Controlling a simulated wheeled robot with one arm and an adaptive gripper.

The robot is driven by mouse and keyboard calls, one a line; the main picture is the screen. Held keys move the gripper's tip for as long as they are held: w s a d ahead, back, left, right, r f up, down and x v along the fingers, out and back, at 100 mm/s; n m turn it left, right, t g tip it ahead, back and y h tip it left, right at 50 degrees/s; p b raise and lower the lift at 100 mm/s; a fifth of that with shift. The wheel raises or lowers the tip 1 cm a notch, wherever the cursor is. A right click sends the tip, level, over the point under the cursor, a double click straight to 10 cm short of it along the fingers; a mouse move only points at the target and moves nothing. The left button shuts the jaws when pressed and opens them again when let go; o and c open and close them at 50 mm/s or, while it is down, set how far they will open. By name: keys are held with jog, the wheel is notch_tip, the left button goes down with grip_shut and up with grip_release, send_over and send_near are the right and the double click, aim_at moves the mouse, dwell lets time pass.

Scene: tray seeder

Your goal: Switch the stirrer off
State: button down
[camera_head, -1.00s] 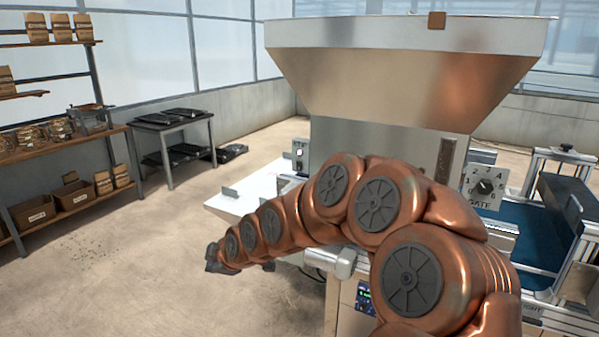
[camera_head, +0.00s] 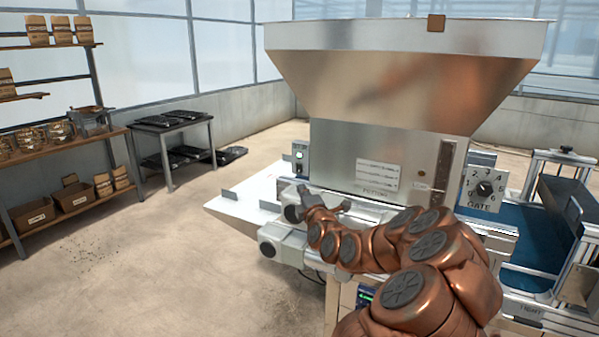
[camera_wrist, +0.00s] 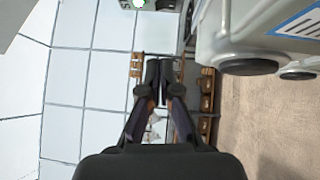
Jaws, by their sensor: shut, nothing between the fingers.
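A small grey switch box (camera_head: 300,158) sits at the left side of the hopper's lower body, with a pale round spot on its face. Its label is too small to read, so I cannot be sure it is the stirrer's switch.
The large metal hopper (camera_head: 400,75) stands behind my arm. A gate dial (camera_head: 485,188) is at its right. Rounded grey housings (camera_head: 283,243) lie close beside my gripper and also show in the wrist view (camera_wrist: 248,40). Open floor lies left.

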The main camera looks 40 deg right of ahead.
jog(key=p, duration=0.4)
send_near(297, 165)
jog(key=shift+w+a, duration=0.2)
jog(key=shift+w, duration=0.55)
jog(key=shift+w+a, duration=0.2)
jog(key=shift+w, duration=0.5)
jog(key=shift+w+a, duration=0.2)
jog(key=shift+w, duration=0.55)
jog(key=shift+w+d+r+p, duration=0.1)
jog(key=shift+w+d+p, duration=0.15)
jog(key=shift+d, duration=0.4)
jog(key=shift+w+d+p, duration=0.2)
jog(key=shift+d, duration=0.5)
jog(key=shift+w+d+r+p, duration=0.1)
jog(key=shift+w+d+p, duration=0.15)
jog(key=shift+d, duration=0.4)
jog(key=shift+w+f+b, duration=0.1)
jog(key=shift+f+b, duration=0.1)
jog(key=shift+b, duration=0.45)
jog(key=shift+d+r, duration=0.15)
jog(key=shift+r, duration=0.1)
jog(key=shift+s, duration=0.2)
